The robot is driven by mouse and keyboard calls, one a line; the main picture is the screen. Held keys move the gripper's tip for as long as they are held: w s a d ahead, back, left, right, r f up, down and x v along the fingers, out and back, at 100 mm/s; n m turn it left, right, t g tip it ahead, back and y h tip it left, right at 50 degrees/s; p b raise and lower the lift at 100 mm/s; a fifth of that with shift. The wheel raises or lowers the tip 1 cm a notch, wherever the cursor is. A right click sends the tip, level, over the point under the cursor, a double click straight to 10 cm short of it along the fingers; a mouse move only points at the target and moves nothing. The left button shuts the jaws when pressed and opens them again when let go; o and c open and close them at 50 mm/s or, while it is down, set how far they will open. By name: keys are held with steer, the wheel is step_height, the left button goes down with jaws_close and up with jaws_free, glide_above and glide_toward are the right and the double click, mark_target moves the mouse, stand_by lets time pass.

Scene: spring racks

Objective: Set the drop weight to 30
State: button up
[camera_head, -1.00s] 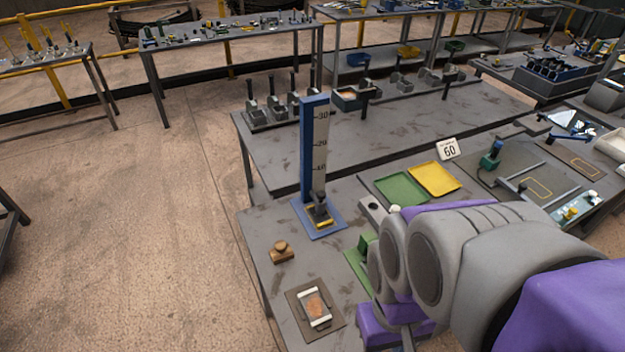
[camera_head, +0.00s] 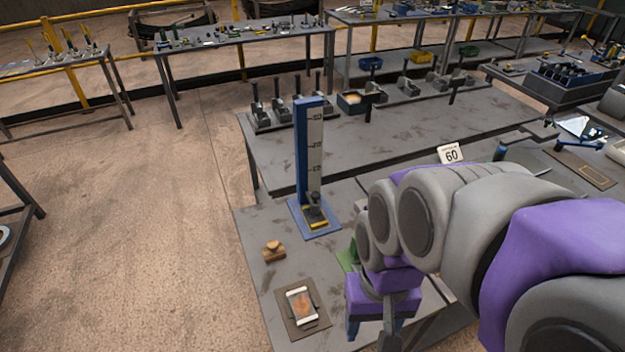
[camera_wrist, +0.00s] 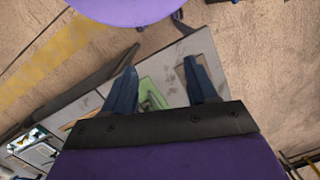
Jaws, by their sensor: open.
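The drop-weight rig is a blue upright with a grey scale (camera_head: 313,150), marked in tens, on a blue base (camera_head: 322,230) at the left part of the near table. A dark weight (camera_head: 314,208) with a yellow strip sits at the bottom of the scale, below the lowest mark. My gripper (camera_wrist: 165,85) shows in the wrist view with two dark blue fingers spread apart and nothing between them. In the head view it is low, right of the rig and clear of it, partly hidden by my arm.
A wooden knob block (camera_head: 273,250) and a framed pad (camera_head: 302,306) lie on the near table. A green part (camera_head: 346,258) is partly behind my arm. Levers (camera_head: 280,110) line the table behind.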

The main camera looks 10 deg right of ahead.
steer(key=w+a+r+m+y, duration=0.1)
steer(key=w+a+r+m, duration=0.15)
steer(key=w, duration=0.45)
steer(key=w+a+r+m+y, duration=0.1)
steer(key=w+a+m, duration=0.15)
steer(key=w, duration=0.45)
steer(key=m+t+y+b, duration=0.2)
steer(key=m+t+b, duration=0.15)
steer(key=m, duration=1.45)
glide_above(315, 194)
steer(key=s+d, duration=0.4)
steer(key=d, duration=0.2)
step_height(315, 194, down, 10)
steer(key=shift+t+h, duration=0.25)
steer(key=shift+h, duration=0.05)
steer(key=b+x, duration=0.1)
steer(key=x, duration=0.6)
steer(key=b+x, duration=0.2)
steer(key=x, duration=0.6)
steer(key=shift+w, duration=0.2)
steer(key=shift+w+a+f, duration=0.15)
steer(key=shift+a+f, duration=0.2)
steer(key=shift+f, duration=0.25)
